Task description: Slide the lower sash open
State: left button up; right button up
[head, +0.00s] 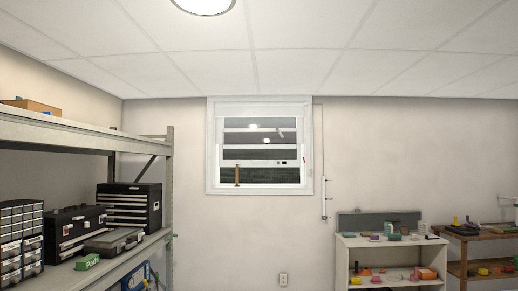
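A white-framed window (209,150) is set in the far wall, straight ahead in the head view. Pale horizontal bars cross it, and the lower one (255,162) has small dark marks near its right end. It looks like a rail of the lower sash, but I cannot tell for sure. Below that bar is a dark band, with a short upright brown piece (237,175) at its left. A small red item (305,160) is on the right side of the frame. Neither of my grippers is in view.
A metal shelf rack (168,180) with tool cases (133,206) stands at the left. A white shelf unit (341,265) and a brown wooden shelf (456,268) with small items stand at the right. The wall below the window looks clear.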

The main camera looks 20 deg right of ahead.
aim_at(222, 163)
jog(key=i+l+z, duration=0.3)
jog(key=i, duration=0.4)
jog(key=i+l+z, duration=0.35)
jog(key=i, duration=0.4)
jog(key=i+z, duration=0.3)
jog(key=i, duration=3.85)
